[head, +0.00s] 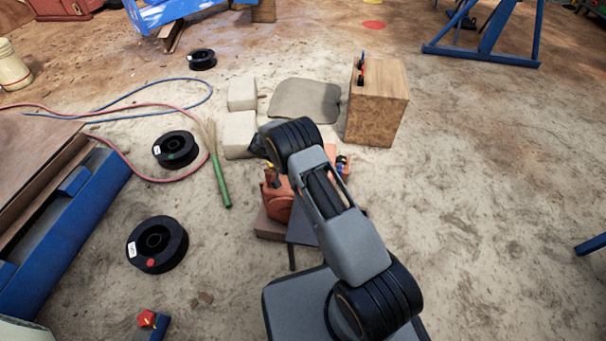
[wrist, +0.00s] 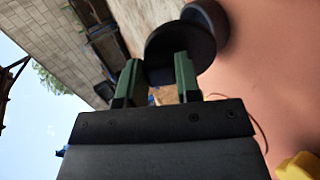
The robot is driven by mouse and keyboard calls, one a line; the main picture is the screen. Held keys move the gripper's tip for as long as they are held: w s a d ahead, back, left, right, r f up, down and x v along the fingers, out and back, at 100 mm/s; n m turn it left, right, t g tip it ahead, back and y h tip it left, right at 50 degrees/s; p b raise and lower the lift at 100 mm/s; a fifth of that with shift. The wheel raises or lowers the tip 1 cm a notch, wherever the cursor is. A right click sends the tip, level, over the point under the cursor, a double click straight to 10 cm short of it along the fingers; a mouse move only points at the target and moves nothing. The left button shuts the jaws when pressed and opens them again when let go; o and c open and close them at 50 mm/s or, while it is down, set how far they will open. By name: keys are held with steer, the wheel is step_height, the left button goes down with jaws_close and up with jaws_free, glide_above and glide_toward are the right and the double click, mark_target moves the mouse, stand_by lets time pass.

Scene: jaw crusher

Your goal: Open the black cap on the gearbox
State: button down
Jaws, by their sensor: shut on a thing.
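The gearbox is the orange-red body (head: 277,203) beneath my arm in the head view, partly covered by it. Its smooth surface (wrist: 270,65) fills the right of the wrist view. The black cap (wrist: 180,47) is a round dark disc on a short neck, standing out from that surface. My gripper (wrist: 157,72) has its two green fingers at the near edge of the cap, one at each side, shut on it. The fingers still stand apart with the cap between them. In the head view my arm hides the cap and the fingers.
A wooden block (head: 377,105) stands behind and to the right of the gearbox. Pale stone blocks (head: 240,135) and a green-handled brush (head: 221,180) lie behind and left. Black spools (head: 157,244) lie on the left ground. A yellow part (wrist: 300,167) shows at lower right.

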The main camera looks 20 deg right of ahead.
steer(key=shift+a+g, duration=0.2)
steer(key=shift+g, duration=0.1)
stand_by(0.4)
steer(key=c, duration=0.8)
jaws_free()
steer(key=shift+h, duration=0.3)
steer(key=shift+w, duration=0.1)
steer(key=p+v, duration=0.1)
steer(key=v, duration=1)
steer(key=shift+a+r, duration=0.25)
steer(key=shift+a, duration=0.1)
steer(key=shift+w, duration=0.1)
